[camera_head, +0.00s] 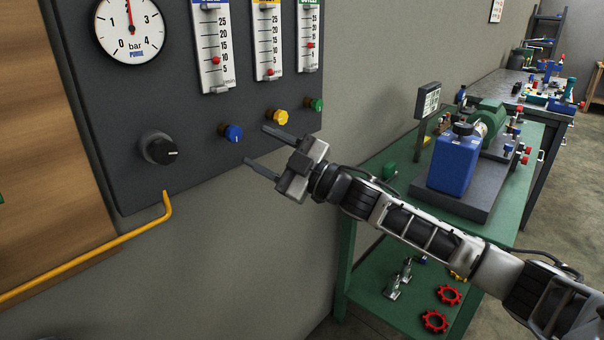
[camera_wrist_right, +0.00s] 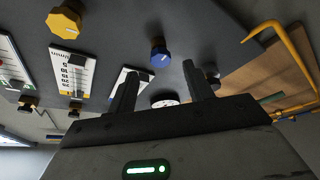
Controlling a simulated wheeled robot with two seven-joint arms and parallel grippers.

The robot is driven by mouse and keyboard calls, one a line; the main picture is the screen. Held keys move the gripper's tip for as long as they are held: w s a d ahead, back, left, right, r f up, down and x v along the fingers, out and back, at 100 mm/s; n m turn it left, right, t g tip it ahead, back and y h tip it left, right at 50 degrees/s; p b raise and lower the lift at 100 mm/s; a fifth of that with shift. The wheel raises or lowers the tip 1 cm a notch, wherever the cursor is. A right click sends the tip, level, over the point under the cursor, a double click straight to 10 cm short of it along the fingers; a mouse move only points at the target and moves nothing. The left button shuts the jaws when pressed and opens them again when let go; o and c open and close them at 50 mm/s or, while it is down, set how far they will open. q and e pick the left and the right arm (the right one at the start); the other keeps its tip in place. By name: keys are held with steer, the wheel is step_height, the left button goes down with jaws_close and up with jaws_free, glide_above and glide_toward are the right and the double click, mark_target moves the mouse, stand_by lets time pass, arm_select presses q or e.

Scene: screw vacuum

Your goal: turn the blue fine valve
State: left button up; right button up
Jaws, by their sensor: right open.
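The blue fine valve (camera_head: 233,132) is a small round knob on the dark wall panel, below the leftmost flow gauge. In the right wrist view the blue knob (camera_wrist_right: 160,58) shows beyond the fingertips, between them, with a white mark on its face. My right gripper (camera_head: 263,148) is open and empty, to the right of and a little below the blue knob in the head view. Its two fingers (camera_wrist_right: 160,82) point toward the panel, apart from the knob. My left gripper is in neither view.
A yellow knob (camera_head: 277,117) and a green knob (camera_head: 317,104) sit right of the blue one. A large black knob (camera_head: 158,149) sits left, above a yellow pipe (camera_head: 120,242). A green table (camera_head: 375,170) with a blue machine (camera_head: 453,162) stands at the right.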

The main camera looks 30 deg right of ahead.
arm_select(q)
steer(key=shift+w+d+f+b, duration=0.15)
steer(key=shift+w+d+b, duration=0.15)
steer(key=shift+b, duration=0.7)
arm_select(e)
steer(key=v, duration=0.9)
steer(key=s+a+f+m+g+h, duration=0.1)
steer(key=s+a+f+m+h, duration=0.15)
steer(key=f, duration=0.45)
steer(key=s+a+f+m+h, duration=0.2)
steer(key=s+f+m, duration=0.15)
steer(key=f, duration=0.35)
steer(key=s+a+f+m+g+h, duration=0.1)
steer(key=s+a+f+m+h, duration=0.15)
steer(key=f, duration=0.55)
steer(key=s+a+f+m+g+h, duration=0.2)
steer(key=s+a+f+m+g, duration=0.2)
steer(key=s+f, duration=0.7)
steer(key=shift+s+a+f+m+g, duration=0.15)
steer(key=shift+s+a+m+g, duration=0.15)
steer(key=shift+s+a+m, duration=0.65)
steer(key=shift+w+a+n, duration=0.15)
steer(key=shift+w+n, duration=0.05)
steer(key=shift+n, duration=0.1)
